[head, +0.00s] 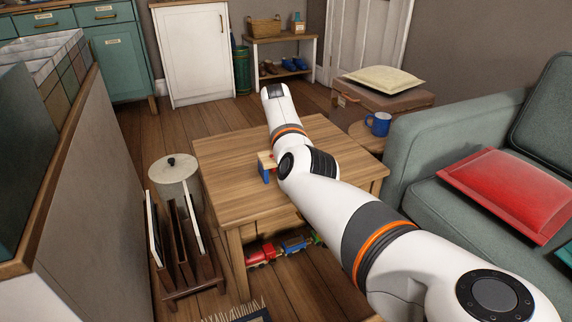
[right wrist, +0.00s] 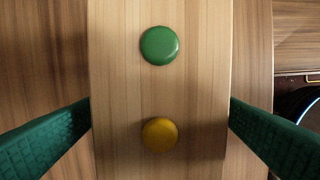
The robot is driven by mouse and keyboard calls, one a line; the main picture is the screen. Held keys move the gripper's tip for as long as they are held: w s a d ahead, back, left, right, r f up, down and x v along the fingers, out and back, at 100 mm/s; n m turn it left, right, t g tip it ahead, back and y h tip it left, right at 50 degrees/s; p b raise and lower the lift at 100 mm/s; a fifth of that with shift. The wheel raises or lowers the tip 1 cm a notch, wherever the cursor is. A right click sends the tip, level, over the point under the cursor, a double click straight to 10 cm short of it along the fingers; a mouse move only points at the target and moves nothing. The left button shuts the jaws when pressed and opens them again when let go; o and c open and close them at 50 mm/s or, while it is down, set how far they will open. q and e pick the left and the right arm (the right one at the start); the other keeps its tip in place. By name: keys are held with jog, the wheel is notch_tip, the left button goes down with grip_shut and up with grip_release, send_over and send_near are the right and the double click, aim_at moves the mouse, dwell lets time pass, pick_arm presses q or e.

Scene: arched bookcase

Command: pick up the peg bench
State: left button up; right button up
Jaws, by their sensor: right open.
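The peg bench (head: 265,160) stands on the wooden table, with a pale wooden top and a blue end panel showing in the head view. My right arm hides the rest of it. In the right wrist view the bench's pale top (right wrist: 160,95) fills the middle, with a green peg (right wrist: 159,45) and a yellow peg (right wrist: 159,134) on it. My right gripper (right wrist: 160,112) is open, with one green finger on either side of the top. I cannot tell whether the fingers touch its edges. My left gripper is out of view.
The wooden table (head: 230,177) looks otherwise clear. A toy train (head: 291,245) lies beneath it. A rack (head: 185,250) stands left of the table. A green sofa (head: 420,130) with a red cushion (head: 508,190) and a blue mug (head: 378,124) on a round stand are to the right.

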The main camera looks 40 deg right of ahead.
jog(key=shift+r, duration=0.1)
jog(key=c, duration=1.4)
